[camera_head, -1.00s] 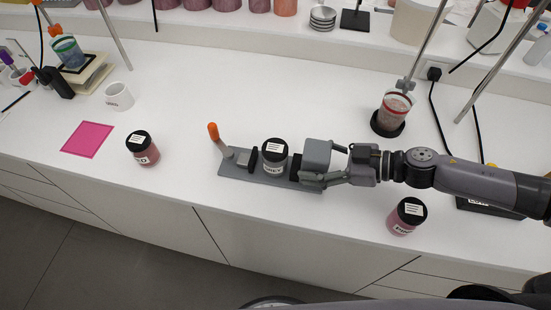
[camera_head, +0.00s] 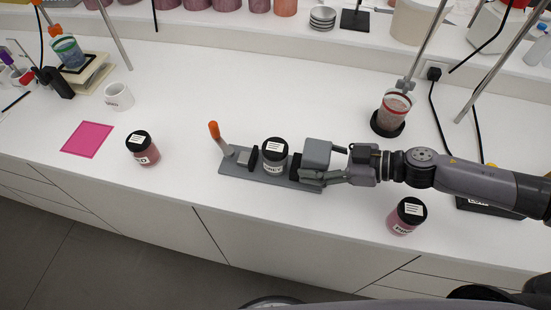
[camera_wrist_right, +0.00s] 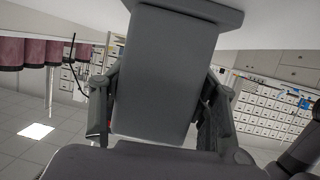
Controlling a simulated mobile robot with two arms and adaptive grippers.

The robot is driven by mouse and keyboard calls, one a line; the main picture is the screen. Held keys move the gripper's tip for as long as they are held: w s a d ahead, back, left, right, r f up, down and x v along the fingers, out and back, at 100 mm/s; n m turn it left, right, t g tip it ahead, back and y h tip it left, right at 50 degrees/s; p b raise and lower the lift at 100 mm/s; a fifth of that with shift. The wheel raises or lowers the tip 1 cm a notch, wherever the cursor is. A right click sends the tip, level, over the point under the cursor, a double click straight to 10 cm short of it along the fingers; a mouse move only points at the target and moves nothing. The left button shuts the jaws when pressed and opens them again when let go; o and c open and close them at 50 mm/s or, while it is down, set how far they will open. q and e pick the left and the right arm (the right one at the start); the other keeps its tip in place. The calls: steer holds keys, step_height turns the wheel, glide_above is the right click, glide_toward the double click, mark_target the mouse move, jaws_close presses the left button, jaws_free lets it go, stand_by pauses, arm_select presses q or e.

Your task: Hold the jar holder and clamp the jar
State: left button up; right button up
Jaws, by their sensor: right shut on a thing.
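The jar holder (camera_head: 230,168) is a grey flat base with an orange-tipped lever (camera_head: 214,131) at its left end. A grey-labelled jar (camera_head: 273,155) with a black lid stands upright on it, between a dark pad on its left and a dark block on its right. My right gripper (camera_head: 316,160) is shut on the grey block at the holder's right end. In the right wrist view that grey block (camera_wrist_right: 165,70) fills the space between the fingers. The lever stands raised. My left gripper is not in view.
A red jar (camera_head: 142,148) stands left of the holder, a pink jar (camera_head: 407,216) near the front edge at right. A beaker (camera_head: 393,111) stands behind my right arm. The counter behind the holder is clear.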

arm_select(q)
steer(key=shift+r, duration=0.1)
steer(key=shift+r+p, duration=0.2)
steer(key=shift+p, duration=0.1)
stand_by(0.4)
stand_by(0.5)
stand_by(0.7)
